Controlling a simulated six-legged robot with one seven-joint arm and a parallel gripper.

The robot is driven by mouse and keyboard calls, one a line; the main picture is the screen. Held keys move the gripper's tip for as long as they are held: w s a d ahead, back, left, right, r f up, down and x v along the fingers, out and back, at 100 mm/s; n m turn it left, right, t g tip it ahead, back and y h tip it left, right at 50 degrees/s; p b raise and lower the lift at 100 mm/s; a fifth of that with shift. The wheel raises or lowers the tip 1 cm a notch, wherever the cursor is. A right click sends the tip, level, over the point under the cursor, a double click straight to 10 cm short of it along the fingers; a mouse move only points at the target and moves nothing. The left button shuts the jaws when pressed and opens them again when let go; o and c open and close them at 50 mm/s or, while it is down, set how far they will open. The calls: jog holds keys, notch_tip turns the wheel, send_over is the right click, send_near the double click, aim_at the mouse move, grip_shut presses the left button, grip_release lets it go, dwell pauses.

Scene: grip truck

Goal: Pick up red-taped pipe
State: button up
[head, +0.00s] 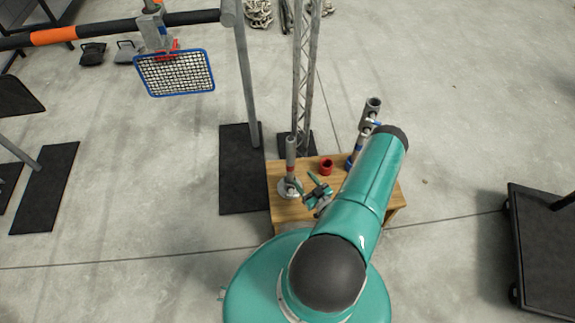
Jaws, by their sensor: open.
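The red-taped pipe (291,153) stands upright on a round grey base at the left of the small wooden table (280,212). It is grey with a red band low on its shaft. My gripper (304,182) is open just to the right of the pipe's lower part, its teal fingers pointing up and left toward it. The fingers look empty. I cannot tell whether the left finger touches the pipe or its base.
A red ring-shaped piece (326,166) sits behind my gripper. A grey pipe with blue tape (364,131) stands at the table's right, partly behind my arm. A lattice post (303,80) rises behind the table. A dark cart (545,245) stands at right; much floor is clear.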

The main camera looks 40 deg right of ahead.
aim_at(293, 165)
jog(key=w, duration=0.3)
jog(key=w+d, duration=0.1)
jog(key=w, duration=0.6)
jog(key=shift+d+r, duration=0.15)
jog(key=shift+d, duration=0.1)
jog(key=shift+w, duration=0.1)
grip_shut()
jog(key=shift+r, duration=0.1)
